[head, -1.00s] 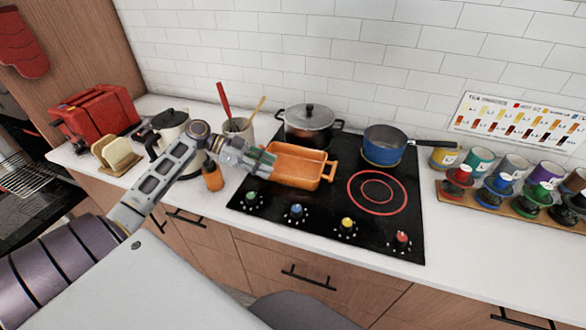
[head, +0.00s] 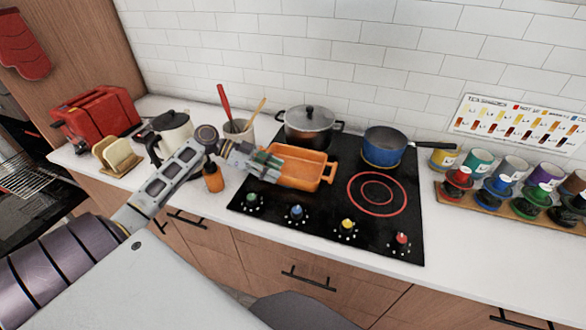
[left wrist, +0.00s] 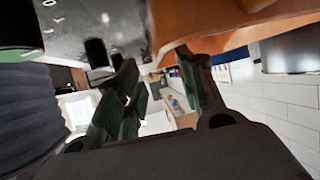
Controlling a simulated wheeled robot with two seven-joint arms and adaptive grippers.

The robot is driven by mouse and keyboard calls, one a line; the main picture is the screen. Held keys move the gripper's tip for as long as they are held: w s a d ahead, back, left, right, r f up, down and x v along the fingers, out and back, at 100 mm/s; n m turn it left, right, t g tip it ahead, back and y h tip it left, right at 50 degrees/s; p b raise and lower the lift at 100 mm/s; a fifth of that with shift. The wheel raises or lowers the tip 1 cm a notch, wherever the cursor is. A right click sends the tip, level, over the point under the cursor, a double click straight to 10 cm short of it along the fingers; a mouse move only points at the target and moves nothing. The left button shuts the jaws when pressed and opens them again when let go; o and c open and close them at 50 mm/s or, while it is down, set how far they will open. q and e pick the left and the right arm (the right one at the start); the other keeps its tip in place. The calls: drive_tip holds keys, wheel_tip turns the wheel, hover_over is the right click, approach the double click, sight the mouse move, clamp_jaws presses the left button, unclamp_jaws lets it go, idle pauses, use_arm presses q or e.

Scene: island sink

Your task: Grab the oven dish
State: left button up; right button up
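The oven dish (head: 300,172) is orange and rectangular with a handle at its right end. It sits on the black cooktop, in front of the lidded pot. My left gripper (head: 267,164) is at the dish's left end and hides part of it. In the left wrist view the orange dish (left wrist: 240,25) fills the top right, close to the fingers. The green-padded fingers of my left gripper (left wrist: 160,88) stand apart, with the dish's edge near the gap. I cannot tell whether they touch it. My right gripper is not in view.
A lidded pot (head: 310,122) and a blue saucepan (head: 384,147) stand on the cooktop (head: 340,215). A utensil crock (head: 239,131), an orange bottle (head: 213,178) and a kettle (head: 172,130) are to the left. Cups (head: 480,162) line the right counter.

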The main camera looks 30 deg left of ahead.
sight(285, 176)
use_arm(q)
drive_tip(key=shift+p+x, duration=0.7)
drive_tip(key=shift+x, duration=1.8)
drive_tip(key=shift+s+d, duration=0.1)
drive_tip(key=shift+s, duration=0.05)
clamp_jaws()
drive_tip(key=shift+r, duration=0.1)
